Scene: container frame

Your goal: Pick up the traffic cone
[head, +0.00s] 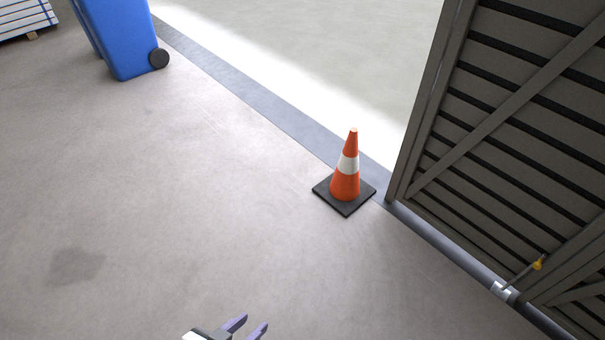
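The traffic cone (346,177) stands upright on the concrete floor, a little right of the middle of the head view. It is orange with a white band and a square black base. My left gripper (252,327) shows at the bottom edge, with two purple fingers spread apart and nothing between them. It is well short of the cone, nearer to me and to the left, and does not touch it. My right gripper is not in view.
A grey slatted door (500,130) stands close to the cone's right. A blue wheeled bin (120,40) is at the upper left, with a stack of boards (25,18) in the corner. A dark floor strip (260,100) runs behind the cone. The floor left of the cone is clear.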

